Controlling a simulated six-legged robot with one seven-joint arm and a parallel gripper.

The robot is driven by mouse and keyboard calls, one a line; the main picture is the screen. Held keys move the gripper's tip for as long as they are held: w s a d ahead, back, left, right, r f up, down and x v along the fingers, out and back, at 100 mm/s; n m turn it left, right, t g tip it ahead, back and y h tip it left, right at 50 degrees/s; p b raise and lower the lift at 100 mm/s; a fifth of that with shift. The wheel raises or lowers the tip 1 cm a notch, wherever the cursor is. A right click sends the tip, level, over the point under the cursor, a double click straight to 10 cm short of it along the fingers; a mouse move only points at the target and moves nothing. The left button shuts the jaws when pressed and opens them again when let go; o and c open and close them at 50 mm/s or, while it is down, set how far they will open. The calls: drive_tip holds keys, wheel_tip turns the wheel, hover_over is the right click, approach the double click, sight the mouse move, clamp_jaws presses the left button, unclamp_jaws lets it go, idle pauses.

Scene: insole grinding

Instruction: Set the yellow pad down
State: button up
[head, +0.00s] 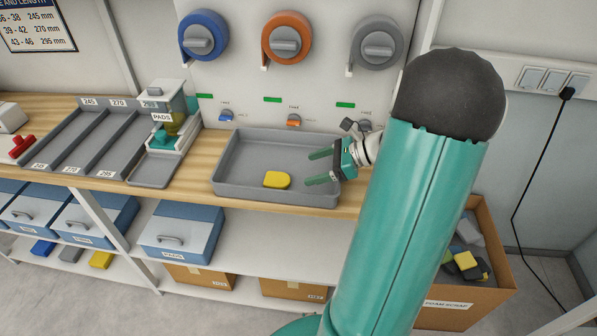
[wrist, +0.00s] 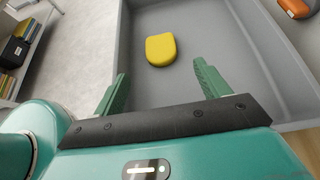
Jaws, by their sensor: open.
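The yellow pad (head: 277,180) lies flat on the floor of the grey tray (head: 228,186), near the tray's front side. It also shows in the wrist view (wrist: 160,49), ahead of the fingers and apart from them. My gripper (head: 318,168) is open and empty, over the right part of the tray. In the wrist view its two green fingers (wrist: 160,88) stand wide apart with only bare tray between them.
A pad dispenser (head: 167,113) and a sorting rack (head: 80,140) with labelled lanes stand left of the tray. Blue, orange (head: 286,38) and grey dials are on the panel behind. A cardboard scrap box (head: 465,290) is at lower right.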

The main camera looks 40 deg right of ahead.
drive_tip(key=shift+v, duration=1.2)
drive_tip(key=w+a+r+m+t+h, duration=0.25)
drive_tip(key=w+r+m+h, duration=0.45)
drive_tip(key=w, duration=0.4)
drive_tip(key=w+a+r+m+t+h, duration=0.2)
drive_tip(key=a+r+m+h, duration=0.25)
drive_tip(key=r+m, duration=0.65)
drive_tip(key=s+a+f+m+g+y, duration=0.1)
drive_tip(key=s+a+f+m+g, duration=0.2)
drive_tip(key=s+a+m, duration=0.7)
drive_tip(key=s+a+f+m+g+y, duration=0.2)
drive_tip(key=s+a+m+g, duration=0.3)
drive_tip(key=s+a+m, duration=0.6)
drive_tip(key=a+f+m, duration=0.1)
drive_tip(key=a+m, duration=0.1)
drive_tip(key=m, duration=0.3)
drive_tip(key=shift+w+f, duration=0.1)
drive_tip(key=shift+f, duration=0.05)
